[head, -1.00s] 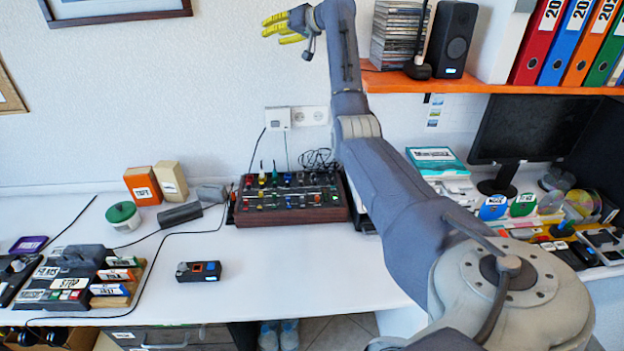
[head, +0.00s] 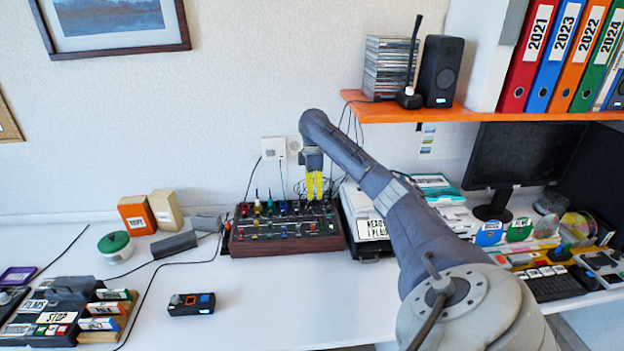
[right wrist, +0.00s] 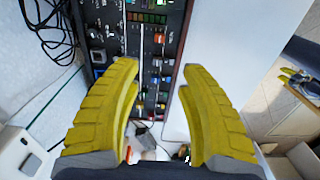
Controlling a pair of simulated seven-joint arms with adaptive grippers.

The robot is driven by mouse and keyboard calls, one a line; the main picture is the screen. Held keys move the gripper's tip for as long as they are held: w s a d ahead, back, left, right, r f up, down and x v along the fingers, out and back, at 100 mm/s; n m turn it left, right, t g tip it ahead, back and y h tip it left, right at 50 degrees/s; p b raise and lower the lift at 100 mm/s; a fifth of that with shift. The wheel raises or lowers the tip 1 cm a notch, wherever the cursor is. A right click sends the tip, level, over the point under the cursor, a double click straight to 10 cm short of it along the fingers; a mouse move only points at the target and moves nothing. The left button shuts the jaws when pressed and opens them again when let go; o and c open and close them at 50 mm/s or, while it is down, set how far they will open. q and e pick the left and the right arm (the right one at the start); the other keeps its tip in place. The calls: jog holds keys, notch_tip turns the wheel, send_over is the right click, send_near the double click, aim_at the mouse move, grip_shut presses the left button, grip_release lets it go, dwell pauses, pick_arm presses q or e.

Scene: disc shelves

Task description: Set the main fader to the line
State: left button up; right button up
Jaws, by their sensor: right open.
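The mixer (head: 285,242), a dark panel with a wooden front, stands on the white desk against the wall. It carries coloured knobs and sliders. In the right wrist view the mixer panel (right wrist: 150,50) shows pale slider tracks and several coloured caps. I cannot tell which cap is the main fader, and its line is too small to make out. My right gripper (head: 315,196), with yellow fingers, points down over the right back part of the mixer. In the right wrist view the gripper (right wrist: 160,75) is open and empty, its fingers spread above the panel. My left gripper is not in view.
An orange shelf (head: 480,107) with a speaker (head: 441,70) and binders hangs above right. A white-topped device (head: 368,228) stands close to the mixer's right side. Cables lie behind the mixer. The desk in front (head: 270,300) is clear, with a small black box (head: 191,304) at left.

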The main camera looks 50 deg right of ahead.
aim_at(313, 225)
notch_tip(313, 225, down, 16)
jog(key=shift+f, duration=0.15)
dwell(0.5)
grip_shut()
dwell(0.3)
dwell(0.6)
